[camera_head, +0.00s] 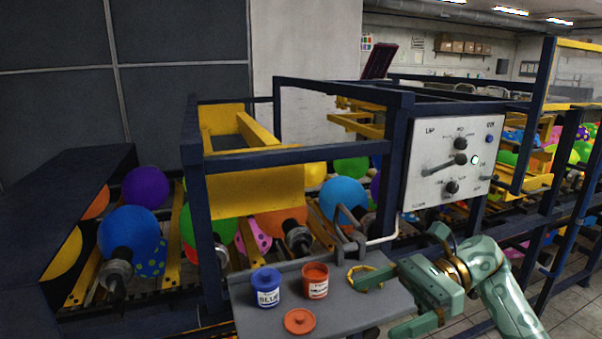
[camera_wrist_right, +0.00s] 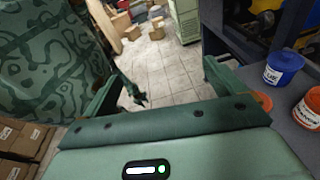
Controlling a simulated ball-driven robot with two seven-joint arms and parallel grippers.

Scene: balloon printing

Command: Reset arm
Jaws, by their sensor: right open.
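My right gripper (camera_head: 376,304) is open and empty at the right end of the grey shelf (camera_head: 343,318). Its upper finger overlaps a yellow ring-shaped piece (camera_head: 352,279) in the head view; I cannot tell whether they touch. A blue paint can (camera_head: 268,290) and an orange-red can (camera_head: 315,283) stand upright on the shelf, left of the gripper. An orange lid (camera_head: 299,321) lies flat in front of them. My left gripper is not in view.
The balloon machine's dark frame stands behind the shelf, with a blue balloon (camera_head: 343,194) and several others. A white control panel (camera_head: 454,163) with knobs is above the gripper. Cardboard boxes (camera_wrist_right: 17,139) are at the left in the right wrist view. Tiled floor lies right of the shelf.

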